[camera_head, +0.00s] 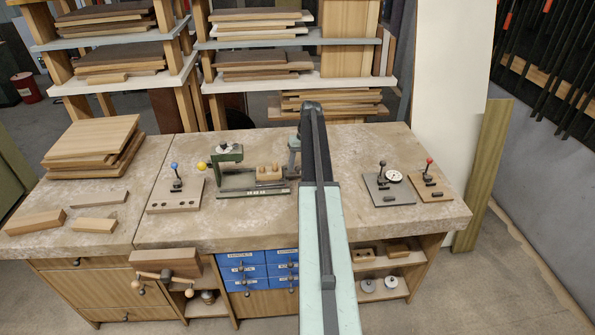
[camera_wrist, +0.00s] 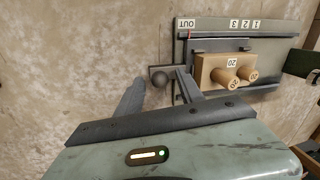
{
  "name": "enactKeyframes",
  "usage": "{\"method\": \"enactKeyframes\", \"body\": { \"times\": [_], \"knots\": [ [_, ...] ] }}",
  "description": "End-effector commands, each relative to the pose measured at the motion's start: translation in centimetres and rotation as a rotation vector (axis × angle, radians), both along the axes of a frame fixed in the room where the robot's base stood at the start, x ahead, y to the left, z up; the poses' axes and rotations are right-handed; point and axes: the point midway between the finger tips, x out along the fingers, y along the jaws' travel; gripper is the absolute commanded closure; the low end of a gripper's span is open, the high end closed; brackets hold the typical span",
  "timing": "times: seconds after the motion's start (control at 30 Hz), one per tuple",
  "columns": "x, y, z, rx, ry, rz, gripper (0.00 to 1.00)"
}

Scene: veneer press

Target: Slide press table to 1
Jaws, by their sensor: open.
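The press (camera_head: 228,158) stands on the stone-topped bench, with a green frame and a grey base. Its press table carries a wooden block (camera_head: 268,174), also seen in the wrist view (camera_wrist: 222,75), with round pegs marked 20. The scale plate (camera_wrist: 276,27) reads OUT, 3, 2, 1. A red pointer (camera_wrist: 190,35) is at OUT. In the head view my arm hides the area right of the press.
A lever plate (camera_head: 176,195) with a blue knob is left of the press. A gauge plate (camera_head: 388,190) and a red-knobbed lever plate (camera_head: 431,187) are on the right. Boards (camera_head: 92,147) are stacked at the left. The bench front (camera_head: 220,228) is clear.

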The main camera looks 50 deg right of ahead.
Motion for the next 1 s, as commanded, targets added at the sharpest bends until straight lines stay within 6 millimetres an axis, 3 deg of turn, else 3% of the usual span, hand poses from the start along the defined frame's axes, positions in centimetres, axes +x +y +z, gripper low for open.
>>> {"method": "enactKeyframes", "body": {
  "times": [0.07,0.1,0.23,0.27,1.0],
  "knots": [
    [0.01,0.02,0.14,0.0,0.0,0.0,0.55],
    [0.01,0.02,0.14,0.0,0.0,0.0,0.61],
    [0.03,0.03,0.14,0.0,0.0,0.0,0.97],
    [0.03,0.04,0.14,0.0,0.0,0.0,1.0],
    [0.11,0.13,0.13,0.0,0.0,0.002,1.0]
  ]
}}
